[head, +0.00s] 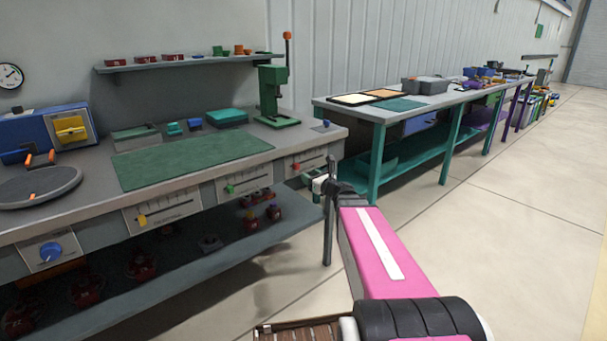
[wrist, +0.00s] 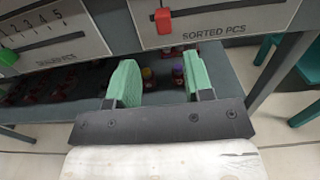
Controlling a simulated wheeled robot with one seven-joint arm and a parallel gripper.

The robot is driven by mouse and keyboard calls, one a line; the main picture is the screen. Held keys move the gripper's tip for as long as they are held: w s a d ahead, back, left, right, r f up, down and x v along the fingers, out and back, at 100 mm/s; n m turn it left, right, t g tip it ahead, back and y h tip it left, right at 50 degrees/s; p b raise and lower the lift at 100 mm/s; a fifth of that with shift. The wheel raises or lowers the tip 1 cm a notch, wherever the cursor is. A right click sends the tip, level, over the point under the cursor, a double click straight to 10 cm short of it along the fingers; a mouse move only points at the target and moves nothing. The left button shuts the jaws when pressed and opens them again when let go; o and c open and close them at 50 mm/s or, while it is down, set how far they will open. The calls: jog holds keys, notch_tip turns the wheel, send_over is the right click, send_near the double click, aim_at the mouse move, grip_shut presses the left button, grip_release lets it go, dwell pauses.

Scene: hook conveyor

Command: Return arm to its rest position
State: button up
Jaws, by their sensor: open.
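My arm is pink with a white stripe in the head view and reaches forward toward the front right end of the grey workbench (head: 95,212). My gripper shows in the wrist view (wrist: 155,85) with two green finger pads spread wide apart and nothing between them. It is in front of the bench's front panel, below the sorted pcs slider (wrist: 164,20) with its red knob. The bench's lower shelf (wrist: 225,72) lies beyond the fingers. In the head view the fingertips are too small to make out clearly.
A green mat (head: 195,160), a green press (head: 275,100) and a round dark turntable (head: 40,187) are on the bench. Small red items with coloured caps stand on the lower shelf. A second table with teal legs (head: 378,165) stands beyond. The floor at right (head: 510,230) is clear.

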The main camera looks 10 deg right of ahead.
jog(key=shift+v, duration=1)
jog(key=s+a+f+n+g, duration=0.8)
jog(key=s+f+n+g, duration=0.4)
jog(key=n, duration=0.6)
jog(key=s+d+f+n+g+h, duration=0.3)
jog(key=s+d+f+n+h, duration=0.3)
jog(key=n, duration=0.6)
jog(key=s+f+h, duration=0.2)
jog(key=s+h, duration=0.1)
jog(key=shift+s+g, duration=0.2)
jog(key=shift+g, duration=0.1)
jog(key=shift+a+f, duration=0.1)
jog(key=shift+f, duration=0.05)
jog(key=shift+c, duration=0.4)
